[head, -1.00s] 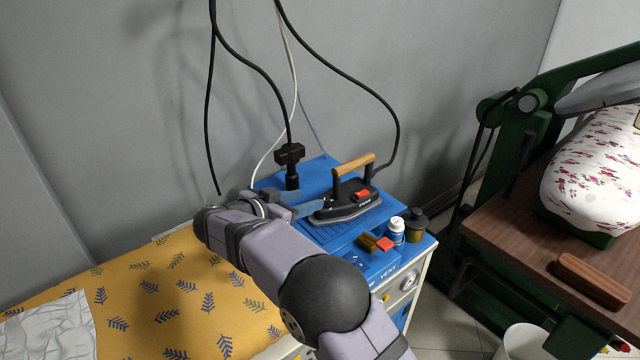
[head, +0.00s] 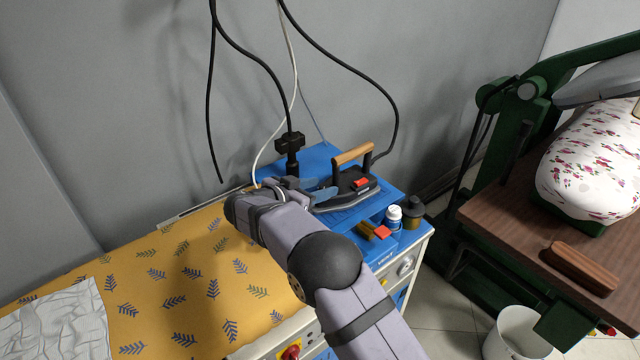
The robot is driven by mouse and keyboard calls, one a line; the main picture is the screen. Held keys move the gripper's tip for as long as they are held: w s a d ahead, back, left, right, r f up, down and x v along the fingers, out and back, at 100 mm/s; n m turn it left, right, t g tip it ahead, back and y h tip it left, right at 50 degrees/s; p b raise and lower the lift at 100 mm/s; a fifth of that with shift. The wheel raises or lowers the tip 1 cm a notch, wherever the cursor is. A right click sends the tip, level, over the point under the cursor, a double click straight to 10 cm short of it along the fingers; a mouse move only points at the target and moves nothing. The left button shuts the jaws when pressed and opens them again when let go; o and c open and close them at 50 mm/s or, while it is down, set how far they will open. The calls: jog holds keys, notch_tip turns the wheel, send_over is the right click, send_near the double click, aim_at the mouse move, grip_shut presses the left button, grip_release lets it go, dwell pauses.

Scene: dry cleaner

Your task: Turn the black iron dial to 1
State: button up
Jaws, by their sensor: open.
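The black iron (head: 350,187) with a wooden handle (head: 352,154) and a red switch (head: 361,183) rests on a blue stand (head: 385,197). I cannot make out its dial, which is too small or hidden behind my arm. My gripper (head: 324,190), with blue fingers, is at the left end of the iron. Its fingers point right, toward the iron's body, and look apart with nothing between them. I cannot tell whether they touch the iron.
Black cables (head: 262,72) hang behind. A yellow leaf-print board (head: 190,280) lies left; a green press (head: 520,130) stands right.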

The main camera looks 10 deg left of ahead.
jog(key=shift+w+d+f, duration=0.1)
jog(key=shift+w, duration=0.1)
jog(key=c, duration=1.1)
jog(key=shift+o, duration=0.2)
jog(key=b, duration=0.4)
jog(key=shift+f+n, duration=0.25)
jog(key=shift+n, duration=0.05)
jog(key=n+t+y+b, duration=0.1)
jog(key=y+b, duration=0.1)
jog(key=b, duration=0.5)
jog(key=shift+d+n, duration=0.15)
jog(key=shift+n, duration=0.15)
jog(key=shift+r+n+t+y+b, duration=0.3)
jog(key=shift+y+b, duration=0.2)
jog(key=shift+b, duration=0.3)
